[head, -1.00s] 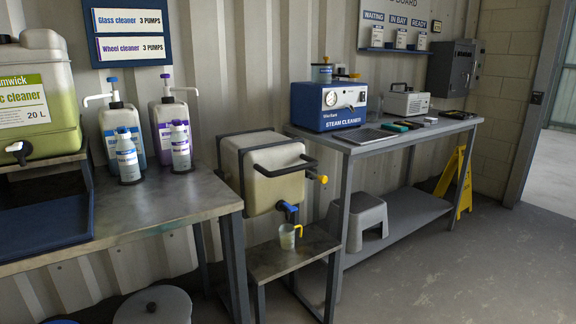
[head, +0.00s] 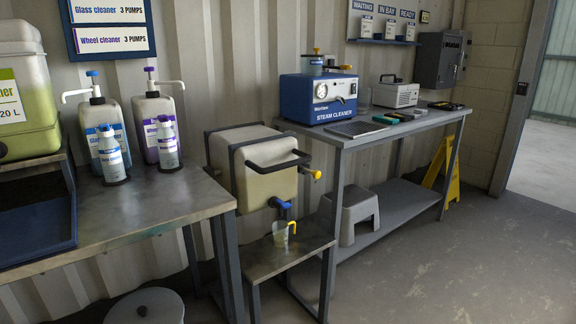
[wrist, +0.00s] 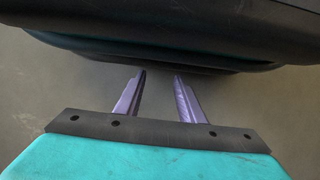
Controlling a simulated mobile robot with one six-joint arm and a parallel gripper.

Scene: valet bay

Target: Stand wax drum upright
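A cream container (head: 266,185) sits in a dark tilting frame (head: 213,158) between the two benches. It is likely the wax drum, though I see no label on it. It lies on its side, with a yellow cap and a blue tap (head: 280,204) facing front right. A dark handle bar (head: 280,166) crosses its front. A small jug with a yellow handle (head: 280,234) stands below the tap on a low metal stand (head: 262,262). My gripper (wrist: 160,78) shows only in the wrist view. Its two purple fingers are apart, with nothing between them.
A left bench (head: 140,208) holds pump bottles and spray bottles. A lidded bin (head: 145,307) is on the floor.

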